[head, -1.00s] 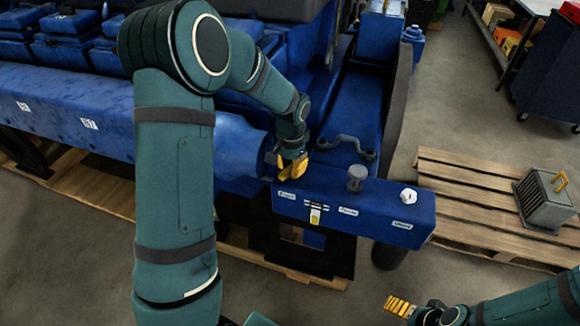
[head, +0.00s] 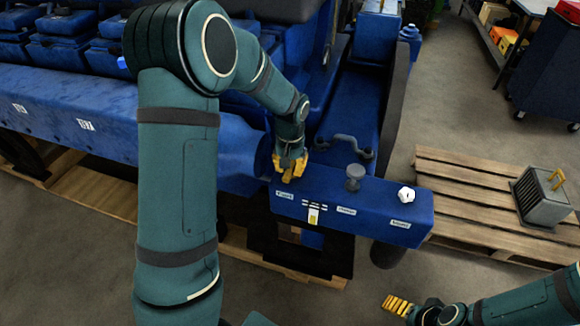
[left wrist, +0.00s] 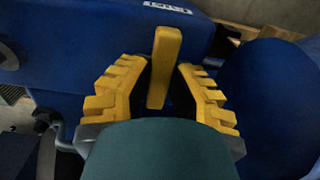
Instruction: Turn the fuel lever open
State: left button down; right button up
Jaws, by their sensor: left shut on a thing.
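The fuel lever (left wrist: 164,62) is a yellow bar in the left wrist view, standing between the yellow fingers of my left gripper (left wrist: 160,95). In the head view my left gripper (head: 290,167) is at the left end of the blue control box (head: 350,210), and its fingers cover the lever there. It is shut on the lever. My right gripper (head: 397,305) is at the bottom of the head view, away from the box. Its yellow fingers are seen from the side, so its opening cannot be told.
A grey curved handle (head: 345,145) lies behind. A wooden pallet (head: 470,190) with a grey box (head: 541,198) is at the right. Blue engine (head: 60,115) fills the left.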

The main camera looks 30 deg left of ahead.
pick_arm(q)
jog(key=shift+s+f, duration=0.1)
jog(key=c, duration=0.9)
grip_release()
jog(key=shift+o, duration=0.2)
jog(key=shift+r, duration=0.5)
notch_tip(320, 180, up, 11)
